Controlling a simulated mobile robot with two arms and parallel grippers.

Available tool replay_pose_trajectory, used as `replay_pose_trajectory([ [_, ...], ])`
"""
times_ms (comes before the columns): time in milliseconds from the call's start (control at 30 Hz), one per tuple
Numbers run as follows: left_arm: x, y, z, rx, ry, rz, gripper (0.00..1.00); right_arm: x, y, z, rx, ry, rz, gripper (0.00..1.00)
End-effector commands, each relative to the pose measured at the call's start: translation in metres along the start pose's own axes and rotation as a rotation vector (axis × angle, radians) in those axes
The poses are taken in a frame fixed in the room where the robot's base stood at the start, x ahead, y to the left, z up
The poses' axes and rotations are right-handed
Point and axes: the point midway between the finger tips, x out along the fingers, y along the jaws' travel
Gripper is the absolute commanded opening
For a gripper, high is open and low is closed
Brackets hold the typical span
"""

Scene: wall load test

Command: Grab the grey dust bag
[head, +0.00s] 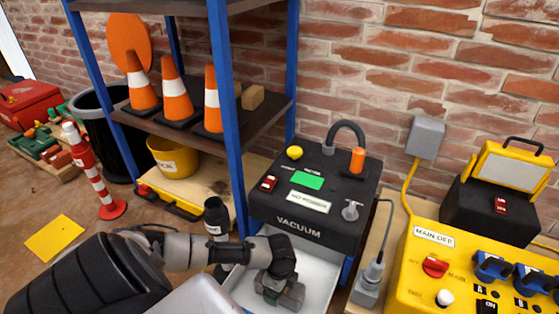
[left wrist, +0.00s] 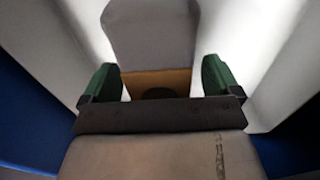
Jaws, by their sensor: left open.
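The grey dust bag (left wrist: 150,32) lies in the white drawer of the vacuum (head: 315,232), seen in the left wrist view. Its tan collar with a dark round hole (left wrist: 157,93) faces my wrist. My left gripper (left wrist: 160,80) is open, with one green finger on each side of the collar. Gaps show between the fingers and the bag. In the head view my left gripper (head: 280,288) reaches down into the white drawer (head: 318,268). The bag cannot be made out there behind the arm. My right gripper is not in view.
The black vacuum top overhangs the drawer. A blue shelf post (head: 225,110) stands close to my left arm, with orange cones (head: 174,92) on the shelf. A yellow power panel (head: 470,262) is at right, and a grey plug block (head: 365,290) is beside the drawer.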

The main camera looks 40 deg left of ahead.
Motion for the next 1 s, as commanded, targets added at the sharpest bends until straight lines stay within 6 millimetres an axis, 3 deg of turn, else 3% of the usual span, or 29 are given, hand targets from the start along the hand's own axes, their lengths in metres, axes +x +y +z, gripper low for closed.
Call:
replay_pose_trajectory([
  [367, 0.0066, 0.0003, 0.0000, 0.000, -0.001, 0.000, 0.92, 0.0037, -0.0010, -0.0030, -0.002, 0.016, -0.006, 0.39],
  [800, 0.0066, 0.0003, 0.0001, 0.000, -0.001, 0.000, 0.24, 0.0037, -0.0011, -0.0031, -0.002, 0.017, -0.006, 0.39],
  [1000, 0.0059, -0.0004, -0.0001, 0.000, 0.000, -0.001, 0.23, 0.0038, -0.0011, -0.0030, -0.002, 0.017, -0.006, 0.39],
])
